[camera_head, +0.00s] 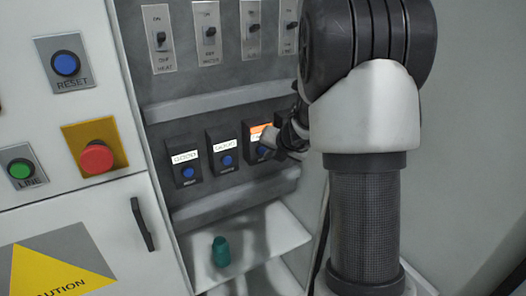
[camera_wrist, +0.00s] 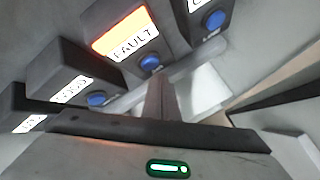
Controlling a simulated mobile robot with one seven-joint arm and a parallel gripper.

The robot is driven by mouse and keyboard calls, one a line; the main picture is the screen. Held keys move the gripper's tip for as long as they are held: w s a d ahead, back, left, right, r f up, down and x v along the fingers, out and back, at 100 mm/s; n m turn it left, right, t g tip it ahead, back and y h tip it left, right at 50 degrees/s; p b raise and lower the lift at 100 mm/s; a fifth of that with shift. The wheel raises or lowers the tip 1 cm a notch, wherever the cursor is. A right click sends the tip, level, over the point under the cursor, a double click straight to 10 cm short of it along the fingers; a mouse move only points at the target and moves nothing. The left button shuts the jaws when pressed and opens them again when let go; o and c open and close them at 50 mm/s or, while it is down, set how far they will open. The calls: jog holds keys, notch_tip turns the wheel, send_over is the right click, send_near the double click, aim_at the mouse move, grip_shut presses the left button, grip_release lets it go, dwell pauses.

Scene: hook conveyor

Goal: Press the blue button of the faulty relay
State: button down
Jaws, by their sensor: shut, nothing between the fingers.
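The faulty relay is a dark box with a lit orange FAULT display (camera_wrist: 125,35) in the wrist view; its orange display also shows in the head view (camera_head: 258,133). Its blue button (camera_wrist: 150,62) sits below the display, and part of it shows in the head view (camera_head: 263,152). My gripper (camera_wrist: 158,80) is shut and empty. Its fingertips point at the relay just below the blue button in the wrist view. I cannot tell whether they touch it. In the head view my gripper (camera_head: 291,142) partly covers this relay.
Neighbouring relays with white displays stand left (camera_wrist: 72,88) and right (camera_wrist: 205,12) of it, each with a blue button. A ledge (camera_head: 255,188) runs below the row. A teal object (camera_head: 221,252) stands on a lower shelf. Switches (camera_head: 158,38) line up above.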

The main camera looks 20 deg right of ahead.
jog(key=shift+w, duration=0.15)
dwell(0.6)
jog(key=shift+w+a, duration=0.1)
jog(key=shift+w, duration=0.2)
jog(key=shift+w+a+p, duration=0.1)
jog(key=shift+w+p, duration=0.3)
jog(key=shift+p, duration=0.1)
dwell(0.6)
jog(key=shift+s, duration=0.1)
jog(key=shift+s+d+b, duration=0.2)
jog(key=shift+s+b, duration=0.1)
jog(key=shift+s, duration=0.4)
jog(key=shift+s+d+b, duration=0.25)
jog(key=shift+s+b, duration=0.15)
jog(key=shift+s, duration=0.85)
jog(key=shift+s+d+b, duration=0.2)
jog(key=shift+s+b, duration=0.15)
jog(key=shift+s, duration=0.9)
